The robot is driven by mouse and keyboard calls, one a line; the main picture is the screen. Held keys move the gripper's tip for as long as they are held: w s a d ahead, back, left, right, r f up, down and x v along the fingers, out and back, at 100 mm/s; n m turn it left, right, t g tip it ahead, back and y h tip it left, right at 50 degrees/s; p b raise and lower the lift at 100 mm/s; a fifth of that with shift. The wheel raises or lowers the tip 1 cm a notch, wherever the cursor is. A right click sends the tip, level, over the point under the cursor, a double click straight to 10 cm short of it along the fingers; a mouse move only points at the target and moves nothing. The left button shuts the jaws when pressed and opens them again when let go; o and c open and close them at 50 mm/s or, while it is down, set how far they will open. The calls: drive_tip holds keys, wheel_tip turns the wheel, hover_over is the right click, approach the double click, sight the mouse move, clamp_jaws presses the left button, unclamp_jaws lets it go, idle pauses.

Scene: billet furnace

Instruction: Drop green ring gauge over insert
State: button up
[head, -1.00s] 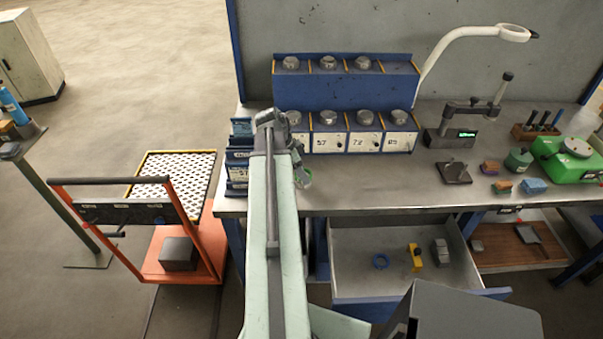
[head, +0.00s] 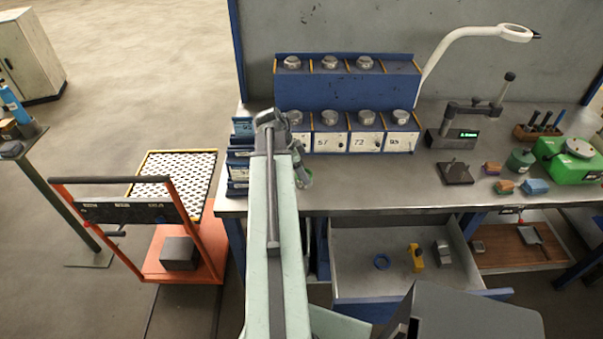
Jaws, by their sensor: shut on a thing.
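My gripper (head: 301,174) is shut on the green ring gauge (head: 307,179), above the bench's front edge and left of centre. The gripper is small in view and partly hidden by my arm. Several round grey metal inserts stand in a blue two-tier rack (head: 345,92) behind it. The lower row includes one insert (head: 330,117), one (head: 365,117) and one (head: 401,116), above white numbered labels. A further lower insert (head: 295,116) is close behind my arm. Which insert matches the ring cannot be told.
A measuring stand (head: 452,138), small blocks and a green device (head: 572,158) occupy the right. An orange cart (head: 180,255) stands left. The bench front middle is clear.

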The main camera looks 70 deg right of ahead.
drive_tip(key=shift+f+b, duration=0.4)
drive_tip(key=shift+f, duration=0.1)
drive_tip(key=o, duration=1.2)
drive_tip(key=p+v, duration=1)
drive_tip(key=v, duration=0.1)
drive_tip(key=shift+w, duration=0.1)
